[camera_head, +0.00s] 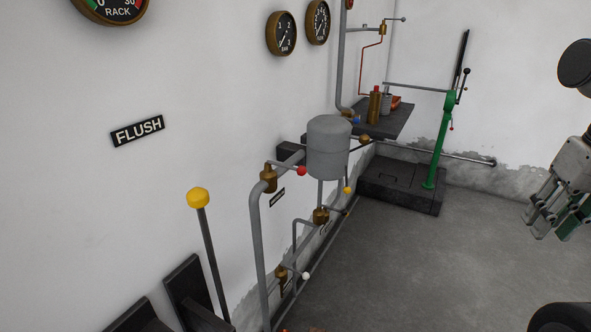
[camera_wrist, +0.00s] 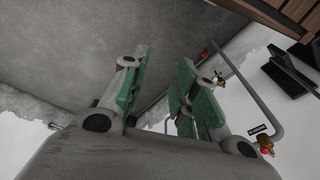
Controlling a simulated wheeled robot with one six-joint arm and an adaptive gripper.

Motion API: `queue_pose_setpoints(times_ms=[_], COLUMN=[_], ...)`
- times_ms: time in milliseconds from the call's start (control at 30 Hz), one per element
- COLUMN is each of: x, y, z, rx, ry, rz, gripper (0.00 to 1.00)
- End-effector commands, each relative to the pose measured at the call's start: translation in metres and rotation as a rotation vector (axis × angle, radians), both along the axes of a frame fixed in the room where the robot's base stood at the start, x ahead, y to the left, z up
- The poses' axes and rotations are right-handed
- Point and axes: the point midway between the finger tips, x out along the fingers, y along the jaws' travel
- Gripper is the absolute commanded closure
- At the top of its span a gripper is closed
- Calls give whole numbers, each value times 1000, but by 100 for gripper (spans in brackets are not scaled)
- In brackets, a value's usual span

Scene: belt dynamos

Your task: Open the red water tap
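The red-knobbed tap (camera_head: 301,171) has a brass valve body on the grey pipe, left of the grey tank. Its short lever reaches right to the red ball. In the wrist view, a brass valve with a red knob (camera_wrist: 265,151) shows at the lower right, beyond the right finger. My gripper (camera_head: 545,222) is at the right edge of the head view, far from the tap and out over the floor. In the wrist view its green-padded fingers (camera_wrist: 163,62) stand apart with nothing between them.
The grey tank (camera_head: 328,148) stands beside the tap. A yellow-knobbed lever (camera_head: 199,198) rises nearer. A white-knobbed tap (camera_head: 305,276) is lower, and a yellow-knobbed valve (camera_head: 347,190) is below the tank. A green hand pump (camera_head: 441,140) stands behind. The floor (camera_head: 420,270) is clear.

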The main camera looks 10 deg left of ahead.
Motion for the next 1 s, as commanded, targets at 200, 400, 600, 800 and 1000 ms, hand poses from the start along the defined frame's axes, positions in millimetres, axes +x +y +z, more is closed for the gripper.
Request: queue_pose_setpoints(times_ms=[200,400,600,800,1000], x=[-8,-22,19,122,177], y=[84,196,322,384,391], z=[-71,-106,-117,-101,-70], rx=[237,529,906,1323,1559], ry=[387,751,1036,1054,999], rz=[-114,-382,-812,-1155,-1244], gripper=[71,71,71,71,71])
